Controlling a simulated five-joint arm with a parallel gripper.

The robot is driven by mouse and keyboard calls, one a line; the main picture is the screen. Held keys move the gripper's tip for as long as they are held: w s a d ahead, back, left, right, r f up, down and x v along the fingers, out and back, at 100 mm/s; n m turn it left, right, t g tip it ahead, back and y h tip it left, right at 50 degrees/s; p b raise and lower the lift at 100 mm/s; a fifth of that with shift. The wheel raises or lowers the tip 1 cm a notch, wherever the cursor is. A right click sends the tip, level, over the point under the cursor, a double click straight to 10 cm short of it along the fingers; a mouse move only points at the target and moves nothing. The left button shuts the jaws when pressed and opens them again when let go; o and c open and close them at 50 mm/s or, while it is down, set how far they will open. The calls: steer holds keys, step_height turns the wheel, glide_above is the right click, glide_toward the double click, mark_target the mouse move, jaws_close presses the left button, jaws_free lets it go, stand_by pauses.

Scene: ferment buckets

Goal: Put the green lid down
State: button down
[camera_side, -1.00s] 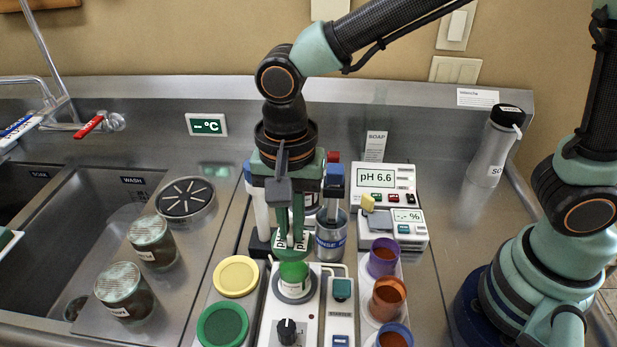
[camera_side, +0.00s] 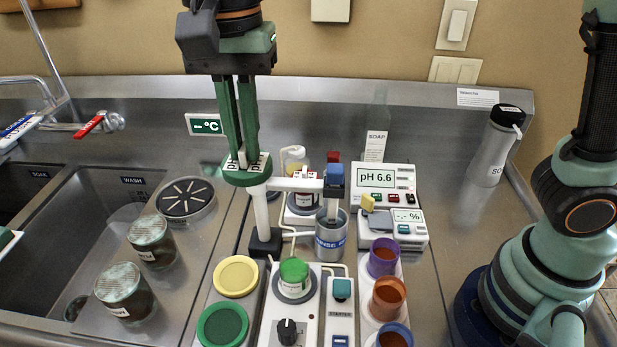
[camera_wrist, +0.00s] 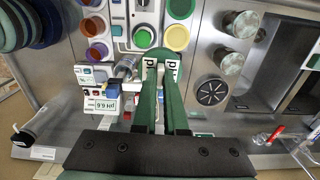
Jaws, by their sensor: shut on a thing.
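My gripper (camera_side: 246,158) is shut on the green lid (camera_side: 247,180), a round green disc held in the air above and behind the yellow disc. White labels with dark letters show at the fingertips. In the wrist view the fingers partly hide the lid (camera_wrist: 158,51). A small jar with a green top (camera_side: 294,277) stands on the white device with a black knob (camera_side: 288,331). It is apart from the held lid. A flat round green disc (camera_side: 222,325) lies at the front left, with a yellow disc (camera_side: 236,276) behind it.
A white post with a side arm (camera_side: 262,212) stands close below the lid. A steel cup (camera_side: 331,240), pH meter (camera_side: 384,185) and several coloured cups (camera_side: 388,297) are to the right. Two jars (camera_side: 152,240) stand left by the sink (camera_side: 75,205).

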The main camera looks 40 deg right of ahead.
steer(key=w+a+f, duration=0.3)
steer(key=a, duration=0.1)
step_height(320, 180, down, 19)
steer(key=shift+w+d, duration=0.15)
stand_by(0.4)
steer(key=shift+f, duration=0.3)
steer(key=c, duration=1)
jaws_free()
